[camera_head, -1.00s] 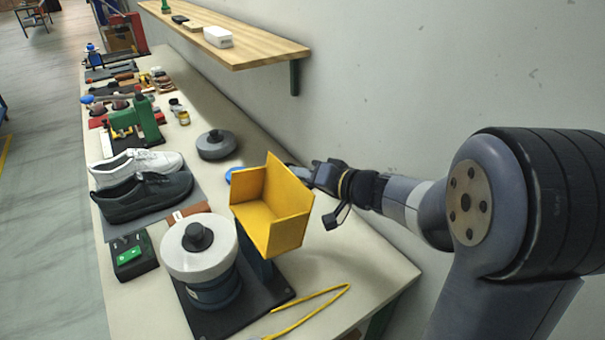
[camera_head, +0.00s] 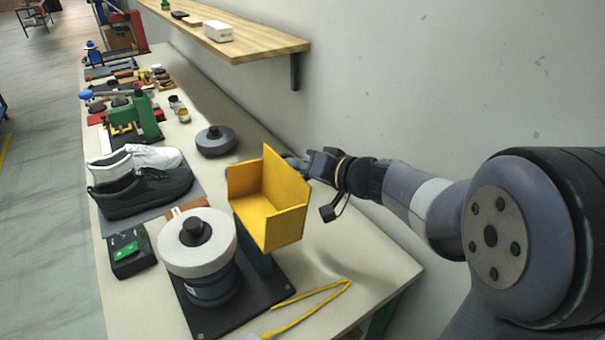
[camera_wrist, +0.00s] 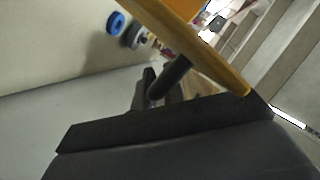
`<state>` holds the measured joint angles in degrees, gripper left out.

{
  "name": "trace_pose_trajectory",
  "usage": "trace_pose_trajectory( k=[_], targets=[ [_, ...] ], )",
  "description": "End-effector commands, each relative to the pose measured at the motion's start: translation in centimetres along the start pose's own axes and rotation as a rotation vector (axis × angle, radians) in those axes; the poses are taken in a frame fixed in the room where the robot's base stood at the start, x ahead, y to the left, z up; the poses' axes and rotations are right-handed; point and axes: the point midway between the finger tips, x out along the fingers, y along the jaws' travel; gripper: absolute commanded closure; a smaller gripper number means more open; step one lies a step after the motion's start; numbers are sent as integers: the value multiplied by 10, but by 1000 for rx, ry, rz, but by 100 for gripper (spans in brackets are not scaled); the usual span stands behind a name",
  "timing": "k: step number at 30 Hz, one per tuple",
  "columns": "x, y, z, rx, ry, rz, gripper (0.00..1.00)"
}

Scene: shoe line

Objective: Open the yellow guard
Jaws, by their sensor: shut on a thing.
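The yellow guard (camera_head: 266,203), an open box of flat panels, stands on a dark post to the right of a round machine with a white top (camera_head: 197,236). It is clear of the white top, which lies uncovered. My gripper (camera_head: 298,166) is at the guard's far right side, partly hidden behind its raised panel. In the wrist view the guard's yellow edge (camera_wrist: 195,45) crosses the top, and my gripper (camera_wrist: 158,90) is shut on a dark round handle (camera_wrist: 168,78) beside that edge. The fingertips are partly hidden there.
A dark shoe and a white shoe (camera_head: 150,158) lie on a mat left of the guard. A green-button box (camera_head: 128,250) stands in front of them. A wooden shelf (camera_head: 235,45) juts from the wall above.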

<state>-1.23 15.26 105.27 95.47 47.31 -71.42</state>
Motion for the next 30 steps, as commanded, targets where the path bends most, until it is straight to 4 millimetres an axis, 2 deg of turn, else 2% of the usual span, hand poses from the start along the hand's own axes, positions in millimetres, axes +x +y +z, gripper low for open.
trace_pose_trajectory(
  k=[9,18,19,21,30],
  targets=[
    [-1,-20,-2,-107,1,44,100],
    [-1,-21,-3,-108,1,47,100],
    [-1,-21,-3,-107,1,47,88],
    [-1,-21,-3,-107,1,47,82],
    [-3,-20,-3,-108,2,47,80]
  ],
)
